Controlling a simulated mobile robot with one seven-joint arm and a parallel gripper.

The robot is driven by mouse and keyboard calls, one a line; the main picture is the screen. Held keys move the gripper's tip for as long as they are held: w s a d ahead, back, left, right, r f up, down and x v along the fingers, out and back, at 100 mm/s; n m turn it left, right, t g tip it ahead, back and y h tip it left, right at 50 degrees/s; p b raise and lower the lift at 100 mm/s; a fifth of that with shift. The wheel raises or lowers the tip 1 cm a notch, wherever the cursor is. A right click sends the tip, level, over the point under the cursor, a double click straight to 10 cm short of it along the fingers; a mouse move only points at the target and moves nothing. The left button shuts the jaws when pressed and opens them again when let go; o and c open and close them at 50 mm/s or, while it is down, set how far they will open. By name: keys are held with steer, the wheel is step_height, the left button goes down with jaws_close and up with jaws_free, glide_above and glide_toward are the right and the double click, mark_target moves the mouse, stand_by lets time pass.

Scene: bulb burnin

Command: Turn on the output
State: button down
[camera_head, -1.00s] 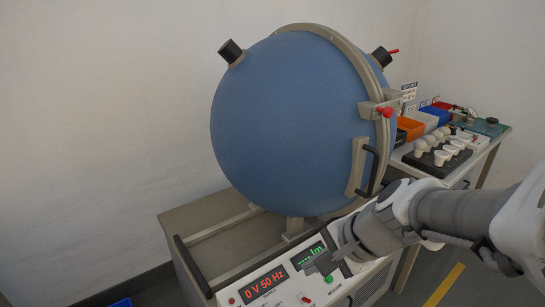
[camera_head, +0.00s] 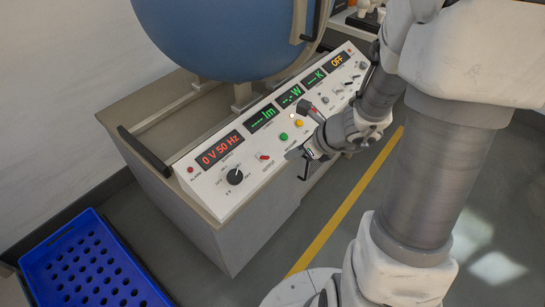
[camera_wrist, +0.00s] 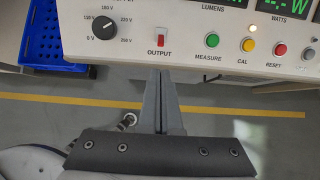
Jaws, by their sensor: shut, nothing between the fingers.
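The OUTPUT switch (camera_head: 263,156) is a small red rocker on a white plate on the sloped control panel (camera_head: 222,197). It also shows in the wrist view (camera_wrist: 161,38), above the OUTPUT label. The display (camera_head: 220,150) above it reads 0 V 50 Hz in red. My gripper (camera_head: 293,154) is at the panel's front edge, right of the switch in the head view. In the wrist view my gripper (camera_wrist: 160,75) is shut and empty. Its fingertips are just below the OUTPUT label, nearly in line with the switch, and do not cover it.
A black voltage knob (camera_wrist: 104,24) is left of the switch. Green MEASURE (camera_wrist: 213,40), yellow CAL (camera_wrist: 248,44) and red RESET (camera_wrist: 280,48) buttons are to its right. The blue sphere (camera_head: 220,35) stands behind the panel. A blue perforated crate (camera_head: 90,265) is on the floor at left.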

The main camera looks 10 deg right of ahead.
mark_target(265, 157)
steer(key=b+x, duration=0.4)
steer(key=x, duration=0.4)
steer(key=shift+w+a+f+b, duration=0.1)
steer(key=shift+a+f+b, duration=0.05)
steer(key=shift+f+b, duration=0.2)
steer(key=shift+w+a+f, duration=0.25)
steer(key=shift+w+f, duration=0.1)
steer(key=shift+f, duration=0.1)
steer(key=shift+r+p, duration=0.25)
steer(key=shift+p, duration=0.35)
steer(key=shift+g+p, duration=0.3)
steer(key=shift+p, duration=0.05)
